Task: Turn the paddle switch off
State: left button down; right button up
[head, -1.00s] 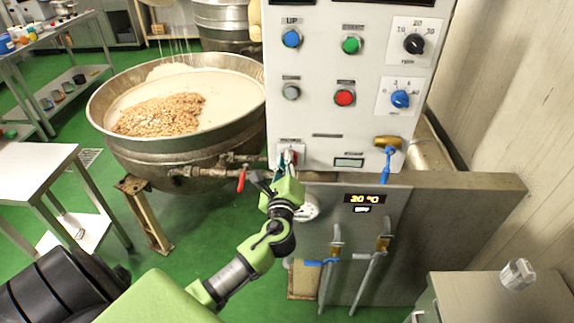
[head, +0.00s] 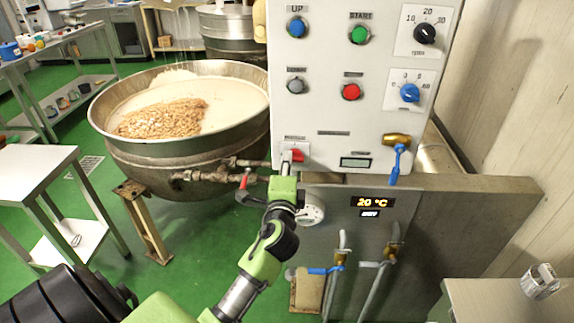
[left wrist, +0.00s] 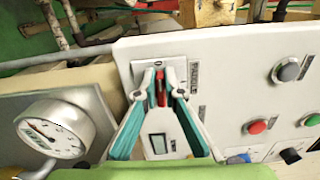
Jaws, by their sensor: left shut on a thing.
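The paddle switch is a small red lever on a white plate at the lower left of the control panel. In the head view the red paddle (head: 297,155) shows just beside the tips of my left gripper (head: 287,162). In the left wrist view the red paddle (left wrist: 160,88) stands between the two fingertips of my left gripper (left wrist: 161,74), by a label that looks like "PADDLE". The fingers, with teal sides, are shut on the paddle, and they hide part of it. My right gripper is in neither view.
The control panel (head: 330,120) carries several buttons and two knobs. A round gauge (left wrist: 55,130) sits close to my left gripper. A large kettle (head: 180,150) with nuts in a pale mass stands to the left. Blue-handled valves (head: 397,160) are on the right.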

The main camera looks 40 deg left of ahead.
pick_arm(q)
jog(key=shift+n, duration=0.4)
jog(key=c, duration=2.1)
grip_release()
jog(key=shift+f, duration=0.1)
jog(key=shift+c, duration=0.2)
jog(key=v, duration=1.2)
jog(key=shift+a, duration=0.1)
